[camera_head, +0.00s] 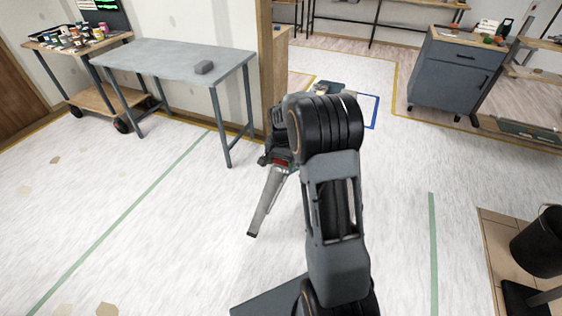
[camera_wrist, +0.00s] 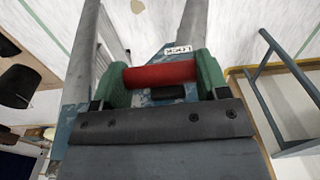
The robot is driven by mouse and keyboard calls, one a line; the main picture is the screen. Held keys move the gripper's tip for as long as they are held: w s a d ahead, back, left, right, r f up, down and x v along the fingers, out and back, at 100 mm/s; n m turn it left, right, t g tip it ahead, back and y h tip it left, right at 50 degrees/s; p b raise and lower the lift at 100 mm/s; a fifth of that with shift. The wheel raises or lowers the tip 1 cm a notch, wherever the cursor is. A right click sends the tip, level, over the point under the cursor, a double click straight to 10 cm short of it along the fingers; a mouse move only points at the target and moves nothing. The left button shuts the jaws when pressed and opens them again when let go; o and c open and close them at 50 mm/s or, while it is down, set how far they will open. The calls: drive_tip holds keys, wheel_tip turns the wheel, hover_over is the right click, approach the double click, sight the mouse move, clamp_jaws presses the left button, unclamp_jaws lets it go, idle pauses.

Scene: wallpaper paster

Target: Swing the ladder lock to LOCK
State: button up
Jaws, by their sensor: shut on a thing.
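A small label (camera_wrist: 177,48) sits beyond the bar, too small to read for certain. Grey ladder rails (camera_wrist: 82,50) run past both sides of the lock. In the head view the ladder's grey leg (camera_head: 266,203) slants down-left, with a bit of red (camera_head: 282,161) beside my arm. My arm hides most of the ladder there.
A grey table (camera_head: 180,62) with a small grey block (camera_head: 204,67) stands at the left, next to a wheeled cart (camera_head: 107,95) of small pots. A blue-grey cabinet (camera_head: 450,75) stands at the back right. A dark bucket (camera_head: 540,245) is at the right edge. Much open floor surrounds me.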

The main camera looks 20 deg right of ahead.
wheel_tip(320, 180, down, 6)
drive_tip(key=t+h+b, duration=0.9)
drive_tip(key=b, duration=2.1)
drive_tip(key=shift+s+a+f+h, duration=0.25)
drive_tip(key=shift+s+a+h, duration=0.05)
drive_tip(key=shift+h, duration=0.1)
drive_tip(key=o, duration=0.9)
drive_tip(key=shift+o, duration=0.2)
drive_tip(key=p+v, duration=0.3)
drive_tip(key=v, duration=1)
drive_tip(key=shift+s+a, duration=0.3)
